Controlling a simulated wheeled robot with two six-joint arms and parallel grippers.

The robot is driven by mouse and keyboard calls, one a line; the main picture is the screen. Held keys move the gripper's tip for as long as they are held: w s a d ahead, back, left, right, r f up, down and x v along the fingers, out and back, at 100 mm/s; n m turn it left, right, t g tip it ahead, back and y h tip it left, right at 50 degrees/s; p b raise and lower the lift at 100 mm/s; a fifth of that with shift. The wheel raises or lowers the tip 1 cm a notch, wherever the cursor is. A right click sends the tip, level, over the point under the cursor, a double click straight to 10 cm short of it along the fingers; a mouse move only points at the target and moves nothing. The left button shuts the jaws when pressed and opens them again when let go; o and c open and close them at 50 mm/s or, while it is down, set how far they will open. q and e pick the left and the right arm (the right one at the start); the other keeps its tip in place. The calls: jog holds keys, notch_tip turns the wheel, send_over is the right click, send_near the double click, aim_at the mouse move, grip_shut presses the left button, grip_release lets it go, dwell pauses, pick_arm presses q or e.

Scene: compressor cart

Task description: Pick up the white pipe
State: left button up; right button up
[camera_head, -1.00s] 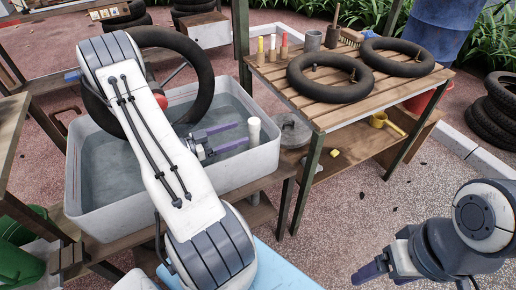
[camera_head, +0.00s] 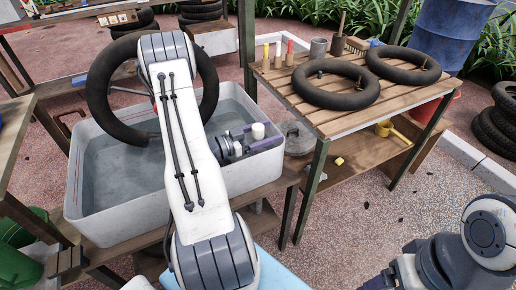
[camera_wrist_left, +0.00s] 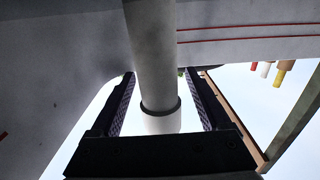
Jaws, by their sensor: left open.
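The white pipe (camera_head: 258,131) stands upright at the right inner side of the grey water tub (camera_head: 250,175). Only its top shows in the head view. My left gripper (camera_head: 256,138) is open, with one finger on each side of the pipe. In the left wrist view the pipe (camera_wrist_left: 155,55) runs between the two dark fingers (camera_wrist_left: 160,85), with a gap visible on either side. It has a dark ring near its lower end in that view. My right gripper (camera_head: 378,283) is partly cut off at the bottom edge of the head view, its fingers barely showing.
A black inner tube (camera_head: 104,98) stands in the tub behind my left arm. A slatted wooden table (camera_head: 300,107) to the right holds two tubes (camera_head: 336,86) and small tools. A grey round lid (camera_head: 298,138) lies beside the tub.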

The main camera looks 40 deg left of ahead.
pick_arm(q)
grip_shut()
jog(key=shift+r, duration=0.1)
